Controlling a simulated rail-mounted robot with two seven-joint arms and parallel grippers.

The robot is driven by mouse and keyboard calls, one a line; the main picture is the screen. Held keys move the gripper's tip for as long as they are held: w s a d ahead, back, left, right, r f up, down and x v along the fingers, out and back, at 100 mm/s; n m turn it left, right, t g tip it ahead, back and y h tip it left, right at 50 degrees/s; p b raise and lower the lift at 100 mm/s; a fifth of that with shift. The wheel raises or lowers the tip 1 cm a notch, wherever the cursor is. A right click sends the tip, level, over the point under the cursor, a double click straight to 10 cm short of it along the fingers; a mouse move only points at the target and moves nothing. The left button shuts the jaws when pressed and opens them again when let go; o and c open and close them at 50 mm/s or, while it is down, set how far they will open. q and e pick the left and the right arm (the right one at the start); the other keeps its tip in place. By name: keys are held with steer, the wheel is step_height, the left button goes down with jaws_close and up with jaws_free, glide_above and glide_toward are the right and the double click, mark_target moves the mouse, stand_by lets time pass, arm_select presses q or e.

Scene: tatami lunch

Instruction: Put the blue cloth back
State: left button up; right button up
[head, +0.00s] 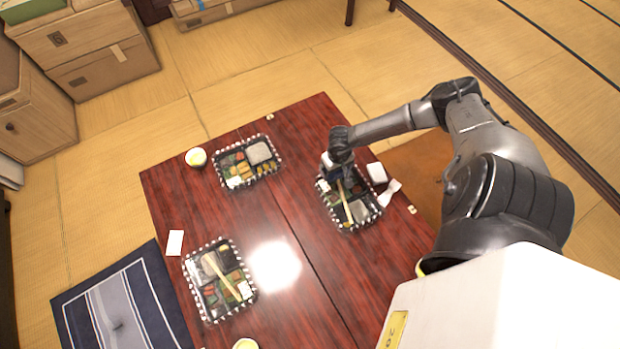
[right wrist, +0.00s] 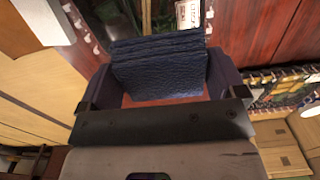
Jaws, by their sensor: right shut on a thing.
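The blue cloth (right wrist: 160,68) is a dark blue folded stack in the right wrist view. It sits between the two fingers of my right gripper (right wrist: 160,85), which is shut on it. In the head view my right gripper (head: 338,160) is over the far end of the right-hand bento box (head: 362,222). I cannot make out the cloth there; the gripper and arm hide it. How high the cloth is above the table is hard to tell. My left gripper is not in view.
The red wooden table (head: 310,265) also bears a far bento box (head: 247,181), a near-left bento box (head: 207,309), a cup (head: 196,158) and a white card (head: 175,242). White folded pieces (head: 377,172) lie right of the right-hand box. The table's middle is clear.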

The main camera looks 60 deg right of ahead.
mark_target(299, 172)
steer(key=shift+w+a, duration=0.2)
steer(key=shift+w, duration=0.35)
steer(key=shift+n, duration=0.3)
steer(key=w+f+b, duration=0.1)
steer(key=w, duration=0.2)
steer(key=w+f+b, duration=0.2)
steer(key=w, duration=0.1)
steer(key=w+f+b, duration=0.2)
steer(key=w, duration=0.1)
steer(key=shift+w+f, duration=0.15)
steer(key=shift+w, duration=0.05)
steer(key=w, duration=0.1)
steer(key=w+f+b, duration=0.1)
steer(key=w+b, duration=0.1)
steer(key=w, duration=0.1)
steer(key=shift+d+f, duration=0.1)
steer(key=shift+f, duration=0.15)
steer(key=shift+f+b, duration=0.45)
steer(key=shift+f, duration=0.15)
step_height(299, 172, down, 3)
steer(key=shift+r+b, duration=0.1)
steer(key=shift+b, duration=0.85)
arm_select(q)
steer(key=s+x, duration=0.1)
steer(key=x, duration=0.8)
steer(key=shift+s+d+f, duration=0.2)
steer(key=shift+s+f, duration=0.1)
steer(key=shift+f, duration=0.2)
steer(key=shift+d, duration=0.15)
